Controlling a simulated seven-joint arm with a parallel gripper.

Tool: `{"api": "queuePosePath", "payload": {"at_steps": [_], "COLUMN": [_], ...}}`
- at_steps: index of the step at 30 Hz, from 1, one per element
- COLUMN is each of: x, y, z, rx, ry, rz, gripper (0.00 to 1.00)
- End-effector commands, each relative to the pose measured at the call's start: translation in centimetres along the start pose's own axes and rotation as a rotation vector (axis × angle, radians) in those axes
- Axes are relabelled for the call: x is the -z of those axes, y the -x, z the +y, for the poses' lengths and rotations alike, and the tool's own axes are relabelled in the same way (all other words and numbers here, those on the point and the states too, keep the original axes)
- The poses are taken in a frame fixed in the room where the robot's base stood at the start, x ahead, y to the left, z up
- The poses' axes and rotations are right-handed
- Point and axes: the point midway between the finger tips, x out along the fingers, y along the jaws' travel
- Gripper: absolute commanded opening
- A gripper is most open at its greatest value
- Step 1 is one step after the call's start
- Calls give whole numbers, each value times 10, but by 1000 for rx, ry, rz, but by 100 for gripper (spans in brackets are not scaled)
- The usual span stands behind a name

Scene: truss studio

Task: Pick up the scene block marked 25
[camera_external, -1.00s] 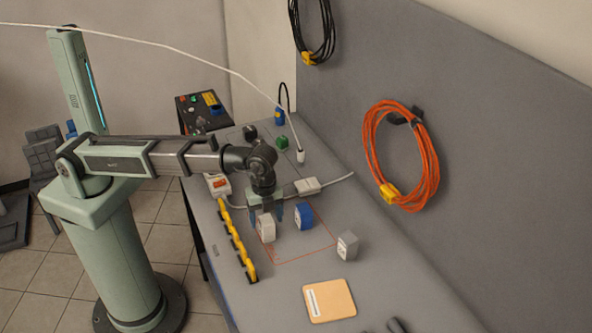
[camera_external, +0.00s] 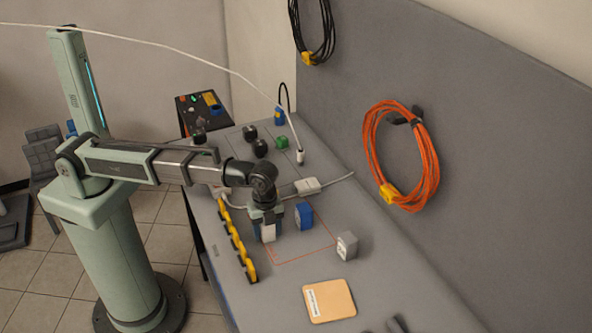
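Three blocks stand near a thin orange outline on the grey bench: a white block (camera_external: 268,233), a blue block with a pale face (camera_external: 304,217) and a grey block (camera_external: 347,245). I cannot read the number on any of them, so I cannot tell which is 25. My gripper (camera_external: 268,226) points down at the white block, with its fingers low beside it. The gripper covers the block's upper part. Whether the fingers press on it is too small to tell. The blue block is just right of my gripper; the grey block stands farther right, clear of it.
A yellow rack (camera_external: 238,243) runs along the bench left of the outline. A tan pad (camera_external: 329,300) lies in front. A white cable connector (camera_external: 307,186) lies behind the blue block. Dark knobs (camera_external: 260,148) and a green block (camera_external: 282,142) stand at the back.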

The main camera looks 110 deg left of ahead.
Motion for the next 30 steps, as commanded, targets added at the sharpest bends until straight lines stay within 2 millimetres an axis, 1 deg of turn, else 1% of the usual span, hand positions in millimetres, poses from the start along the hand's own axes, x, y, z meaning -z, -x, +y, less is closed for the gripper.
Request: {"api": "queuePosePath", "payload": {"at_steps": [1, 12, 13, 20, 23, 26, 30], "x": [0, 0, 0, 0, 0, 1, 1], "y": [0, 0, 0, 1, 6, 16, 38], "z": [0, 0, 0, 0, 0, -1, -1], "rx": [0, 0, 0, 0, 1, 2, 3], "ry": [0, 0, 0, 0, 0, 0, 0], "rz": [0, 0, 0, 0, 1, 1, 2], "gripper": [51, 16, 14, 14, 14, 14, 14]}}
